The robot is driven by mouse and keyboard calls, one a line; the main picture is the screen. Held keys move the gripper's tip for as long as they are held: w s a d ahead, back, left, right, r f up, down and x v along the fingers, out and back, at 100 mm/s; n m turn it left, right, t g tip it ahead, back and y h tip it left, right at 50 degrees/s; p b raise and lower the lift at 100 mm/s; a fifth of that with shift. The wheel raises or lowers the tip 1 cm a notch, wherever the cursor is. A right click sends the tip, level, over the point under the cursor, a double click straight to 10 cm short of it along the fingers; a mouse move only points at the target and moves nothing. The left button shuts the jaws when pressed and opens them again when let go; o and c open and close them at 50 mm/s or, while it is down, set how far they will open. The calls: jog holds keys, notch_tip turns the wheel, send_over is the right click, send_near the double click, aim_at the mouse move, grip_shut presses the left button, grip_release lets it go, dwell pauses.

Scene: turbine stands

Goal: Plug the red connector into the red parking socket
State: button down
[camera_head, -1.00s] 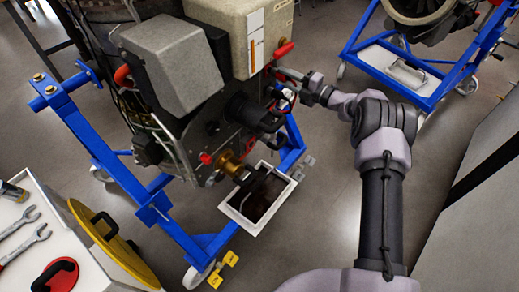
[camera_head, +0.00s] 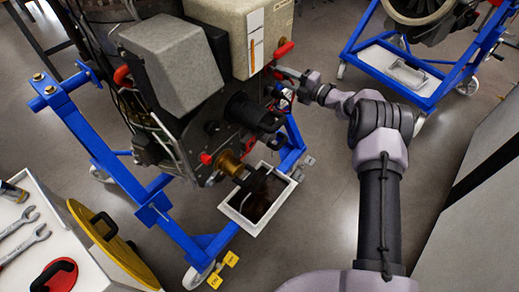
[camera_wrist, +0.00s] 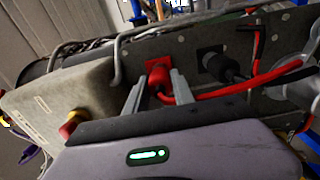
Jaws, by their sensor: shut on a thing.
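In the wrist view my gripper (camera_wrist: 158,82) is shut on the red connector (camera_wrist: 161,88), whose red cable (camera_wrist: 225,92) runs off to the right. Directly beyond the connector is a red square plate, which looks like the red parking socket (camera_wrist: 158,63), on the dark side panel. The connector overlaps the plate in this view; I cannot tell whether it is seated or just in front. In the head view my gripper (camera_head: 287,74) is at the engine's right side, and the connector and socket cannot be made out there.
A black plug (camera_wrist: 222,68) sits in a dark socket right of the red plate. A beige box with a red knob (camera_wrist: 70,127) is at left. A bent metal pipe (camera_wrist: 119,55) runs close by. The blue stand (camera_head: 180,235) and a white tray (camera_head: 230,212) are below the engine.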

jog(key=c, duration=0.8)
grip_release()
jog(key=shift+c, duration=0.2)
jog(key=p+v, duration=0.2)
jog(key=v, duration=0.5)
jog(key=shift+f, duration=0.1)
